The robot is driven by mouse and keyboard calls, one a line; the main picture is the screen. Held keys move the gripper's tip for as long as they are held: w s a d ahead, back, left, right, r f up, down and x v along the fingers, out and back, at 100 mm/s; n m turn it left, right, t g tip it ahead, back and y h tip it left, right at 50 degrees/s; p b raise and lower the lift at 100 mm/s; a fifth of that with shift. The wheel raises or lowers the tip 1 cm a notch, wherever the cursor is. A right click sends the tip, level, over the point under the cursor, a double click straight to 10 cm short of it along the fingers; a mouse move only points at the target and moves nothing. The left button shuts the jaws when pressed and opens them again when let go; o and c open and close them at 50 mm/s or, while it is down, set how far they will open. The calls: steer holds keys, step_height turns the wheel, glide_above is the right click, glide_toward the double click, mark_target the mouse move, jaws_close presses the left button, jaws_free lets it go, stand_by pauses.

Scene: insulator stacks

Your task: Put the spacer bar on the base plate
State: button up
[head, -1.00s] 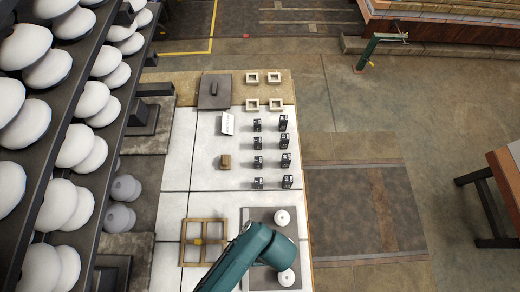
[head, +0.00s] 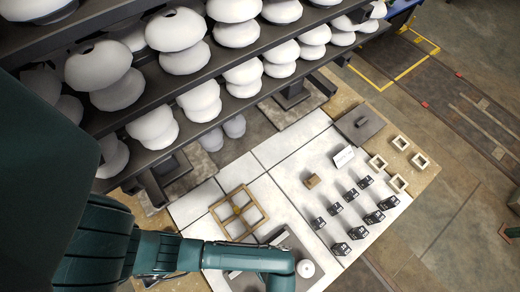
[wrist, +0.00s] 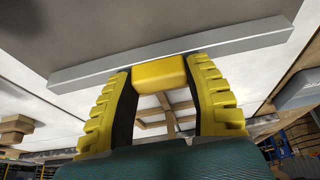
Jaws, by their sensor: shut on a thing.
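The spacer bar (wrist: 90,76) is a long, light grey bar with a yellow block (wrist: 159,74) at its middle in the wrist view. My gripper (wrist: 162,85) has ridged yellow fingers, shut on that block. In the head view my teal arm reaches over the dark grey base plate (head: 290,244) and hides the gripper and part of the plate. One white insulator (head: 305,268) shows on the plate. In the wrist view a grey surface lies just beyond the bar; I cannot tell whether the bar touches it.
A wooden four-opening frame (head: 261,214) lies beside the plate. A small brown block (head: 312,181), a white card (head: 344,156), several black blocks and square rings stand further back. A dark plate with a block (head: 373,122) lies behind. Shelves of white insulators (head: 242,72) rise at left.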

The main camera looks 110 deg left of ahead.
steer(key=o, duration=1.2)
steer(key=shift+f, duration=0.1)
steer(key=p+v, duration=0.1)
steer(key=v, duration=1.1)
steer(key=shift+p, duration=0.4)
